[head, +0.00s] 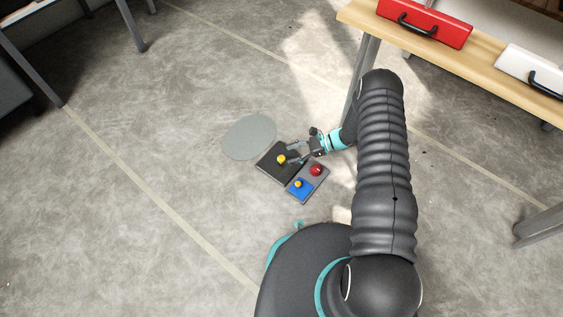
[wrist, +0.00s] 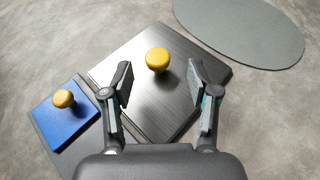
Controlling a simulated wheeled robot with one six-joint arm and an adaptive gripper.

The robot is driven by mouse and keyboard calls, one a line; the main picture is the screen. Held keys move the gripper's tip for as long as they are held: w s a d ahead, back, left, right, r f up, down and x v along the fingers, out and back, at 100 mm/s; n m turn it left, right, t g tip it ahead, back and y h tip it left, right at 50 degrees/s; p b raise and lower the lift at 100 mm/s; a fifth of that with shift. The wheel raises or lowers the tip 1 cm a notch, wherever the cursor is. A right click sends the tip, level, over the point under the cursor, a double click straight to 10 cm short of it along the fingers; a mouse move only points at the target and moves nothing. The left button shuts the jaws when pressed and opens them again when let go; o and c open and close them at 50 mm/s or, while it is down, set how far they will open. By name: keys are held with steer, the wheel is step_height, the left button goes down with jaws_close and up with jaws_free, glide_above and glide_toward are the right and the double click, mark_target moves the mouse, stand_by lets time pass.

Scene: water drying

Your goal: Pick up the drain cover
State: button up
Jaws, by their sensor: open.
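The drain cover appears to be the dark metal square plate (head: 277,171) with a yellow knob (head: 281,159), lying on the floor. In the wrist view the plate (wrist: 160,108) looks brushed and shiny, and its knob (wrist: 157,60) stands near its far part. My gripper (head: 291,153) is over the plate. It is open and empty; in the wrist view its fingertips (wrist: 160,74) are spread to the left and right of the knob, with clear gaps. I cannot tell the exact height of the fingers above the plate.
A blue plate (head: 303,190) with a yellow knob and a red knob (head: 316,170) sit on a grey panel beside the dark plate. A flat grey round patch (head: 249,137) lies behind it. A wooden bench (head: 450,60) with a red toolbox (head: 425,22) stands at upper right. Left floor is clear.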

mark_target(283, 158)
steer(key=shift+x, duration=2.6)
steer(key=shift+s+d, duration=0.1)
steer(key=shift+s, duration=0.05)
jaws_close()
